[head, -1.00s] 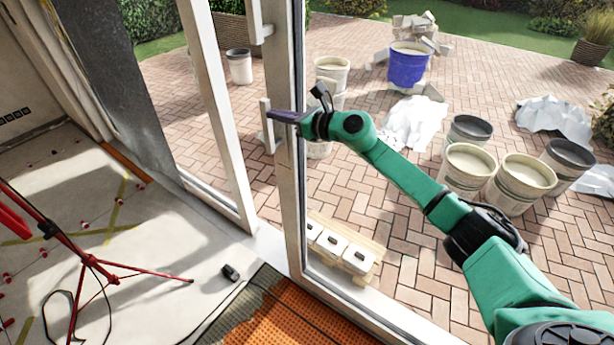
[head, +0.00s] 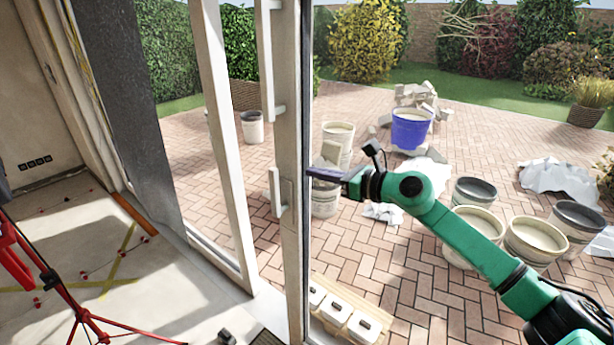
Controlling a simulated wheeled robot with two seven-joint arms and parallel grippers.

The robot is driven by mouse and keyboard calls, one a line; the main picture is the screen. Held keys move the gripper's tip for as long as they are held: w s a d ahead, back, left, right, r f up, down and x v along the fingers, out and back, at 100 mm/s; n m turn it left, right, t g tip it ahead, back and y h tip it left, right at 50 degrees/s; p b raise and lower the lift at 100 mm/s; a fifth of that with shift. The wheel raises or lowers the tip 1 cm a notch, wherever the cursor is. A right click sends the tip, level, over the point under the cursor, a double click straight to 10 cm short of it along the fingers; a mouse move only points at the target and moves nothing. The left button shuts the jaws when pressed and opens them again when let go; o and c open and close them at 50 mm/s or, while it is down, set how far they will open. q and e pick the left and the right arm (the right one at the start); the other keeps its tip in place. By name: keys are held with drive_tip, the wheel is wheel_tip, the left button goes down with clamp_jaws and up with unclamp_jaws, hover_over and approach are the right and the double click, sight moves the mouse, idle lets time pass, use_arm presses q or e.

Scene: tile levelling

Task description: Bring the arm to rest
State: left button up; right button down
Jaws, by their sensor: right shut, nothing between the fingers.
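My right arm is green and reaches in from the lower right of the head view. Its right gripper (head: 328,174) is dark, shut and empty, and points left. It shows just right of the pale door frame (head: 291,130) and its handle (head: 276,192). I cannot tell whether the fingertips touch the frame. My left gripper is not in view.
A red tripod (head: 62,292) stands on the floor at the lower left. Outside on the brick paving are several buckets (head: 536,238), a blue tub (head: 411,130) and crumpled sheeting (head: 560,180). Pale blocks (head: 340,312) lie beside the door sill.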

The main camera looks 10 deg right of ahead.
drive_tip(key=s+d+f+m+h, duration=0.5)
drive_tip(key=f+m, duration=0.4)
drive_tip(key=m, duration=0.8)
drive_tip(key=s+d+f+m+h, duration=0.3)
drive_tip(key=s+f+m+h, duration=0.45)
drive_tip(key=m, duration=1.05)
drive_tip(key=s+f+m+g+y, duration=0.1)
drive_tip(key=s+f+m+g, duration=0.35)
drive_tip(key=s+f, duration=0.35)
drive_tip(key=s+f+m+g+y, duration=0.1)
drive_tip(key=s+f+m+g, duration=0.3)
drive_tip(key=s, duration=0.7)
wheel_tip(320, 180, down, 22)
drive_tip(key=n+g, duration=0.2)
drive_tip(key=s+d+f, duration=0.2)
drive_tip(key=s+f, duration=1.4)
drive_tip(key=s, duration=0.2)
drive_tip(key=shift+s+d+f+g, duration=0.15)
drive_tip(key=shift+d+f+g, duration=0.05)
drive_tip(key=shift+f+g, duration=0.25)
